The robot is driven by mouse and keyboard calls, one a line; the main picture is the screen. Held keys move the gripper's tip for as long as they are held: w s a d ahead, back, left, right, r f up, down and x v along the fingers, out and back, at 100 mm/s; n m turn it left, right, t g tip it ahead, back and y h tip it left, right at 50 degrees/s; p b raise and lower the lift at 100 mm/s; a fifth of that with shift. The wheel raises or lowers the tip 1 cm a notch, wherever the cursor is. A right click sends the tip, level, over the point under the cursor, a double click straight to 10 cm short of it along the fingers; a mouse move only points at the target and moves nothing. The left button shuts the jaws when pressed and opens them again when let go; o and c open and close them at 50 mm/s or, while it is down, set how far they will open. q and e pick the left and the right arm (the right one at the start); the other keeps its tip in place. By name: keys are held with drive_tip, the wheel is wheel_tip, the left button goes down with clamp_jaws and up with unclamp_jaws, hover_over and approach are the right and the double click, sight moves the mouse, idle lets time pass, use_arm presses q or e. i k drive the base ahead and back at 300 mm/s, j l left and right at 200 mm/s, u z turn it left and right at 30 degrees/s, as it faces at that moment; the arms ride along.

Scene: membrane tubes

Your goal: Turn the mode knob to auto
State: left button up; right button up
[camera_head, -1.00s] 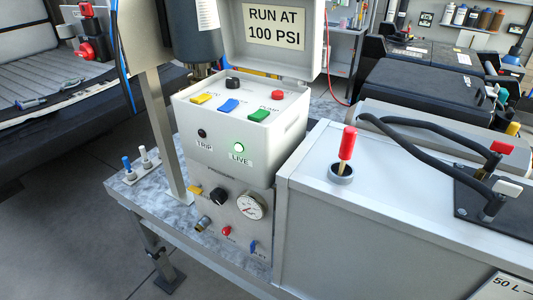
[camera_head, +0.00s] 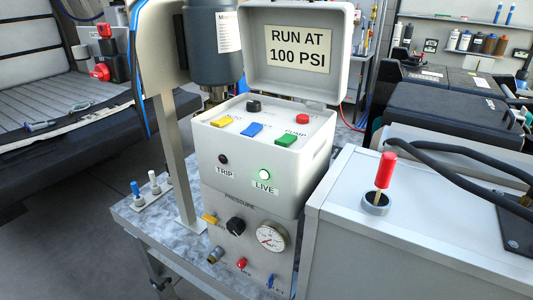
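A grey control box (camera_head: 240,192) with its lid (camera_head: 296,80) raised stands on a bench. On its top is a black knob (camera_head: 254,106), beside a red button (camera_head: 303,119) and yellow (camera_head: 222,122), blue (camera_head: 252,129) and green (camera_head: 286,140) controls. This black knob looks like the mode knob; the small lettering around it is too small to read, so its setting is unclear. A second black knob (camera_head: 236,226) is on the lower pressure panel. Neither gripper is in view.
A sign on the lid reads RUN AT 100 PSI. A gauge (camera_head: 272,237) is on the lower panel. A grey post (camera_head: 176,150) rises left of the box. A large tank (camera_head: 400,240) with a red-handled stick (camera_head: 385,170) stands at right.

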sight(253, 105)
drive_tip(key=k+j+z, duration=0.1)
drive_tip(key=j+z, duration=0.2)
drive_tip(key=k+j+z, duration=0.15)
drive_tip(key=j+z, duration=0.15)
drive_tip(key=j, duration=0.15)
drive_tip(key=k+j+z, duration=0.2)
drive_tip(key=j+z, duration=0.15)
